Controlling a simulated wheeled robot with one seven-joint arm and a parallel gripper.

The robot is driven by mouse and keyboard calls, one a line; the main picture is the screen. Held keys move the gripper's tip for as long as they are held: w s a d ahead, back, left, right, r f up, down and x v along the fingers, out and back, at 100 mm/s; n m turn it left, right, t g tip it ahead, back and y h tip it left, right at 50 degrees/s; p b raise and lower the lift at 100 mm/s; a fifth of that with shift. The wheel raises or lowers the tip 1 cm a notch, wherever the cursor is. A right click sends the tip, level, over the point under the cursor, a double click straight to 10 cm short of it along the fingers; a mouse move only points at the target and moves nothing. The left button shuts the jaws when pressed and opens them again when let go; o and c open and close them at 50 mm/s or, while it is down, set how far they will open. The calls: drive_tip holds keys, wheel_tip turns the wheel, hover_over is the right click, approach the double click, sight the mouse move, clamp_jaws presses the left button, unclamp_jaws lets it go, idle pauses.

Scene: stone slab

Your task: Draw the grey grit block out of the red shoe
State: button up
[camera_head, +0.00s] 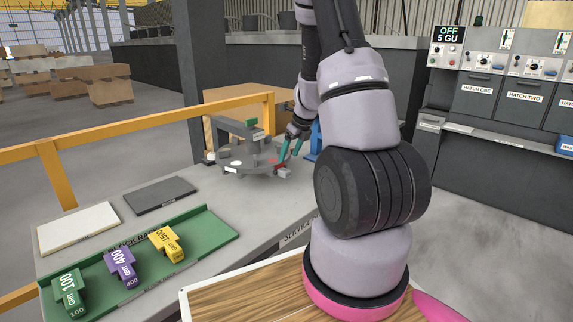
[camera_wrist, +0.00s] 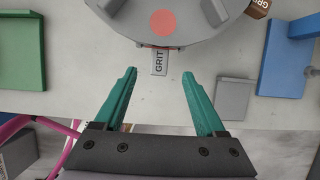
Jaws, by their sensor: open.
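The grey grit block (camera_wrist: 159,64), marked GRIT, juts out from under the rim of a round grey disc in the wrist view. Only a thin red edge of the shoe (camera_wrist: 146,46) shows at the block's inner end; the disc hides the rest. In the head view the block (camera_head: 284,173) is small at the machine's right side. My gripper (camera_wrist: 159,74) is open, with a teal finger on each side of the block's line. The fingertips are near its outer end, apart from it. It also shows in the head view (camera_head: 290,148).
The grey disc machine (camera_head: 240,160) stands on the slab (camera_head: 200,270). A green rack (camera_head: 215,232) holds green, purple and yellow blocks. A blue bracket (camera_wrist: 285,60) and a grey plate (camera_wrist: 235,98) lie to the right. A yellow rail (camera_head: 150,130) runs behind.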

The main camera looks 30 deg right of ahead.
sight(283, 169)
drive_tip(key=x, duration=0.7)
clamp_jaws()
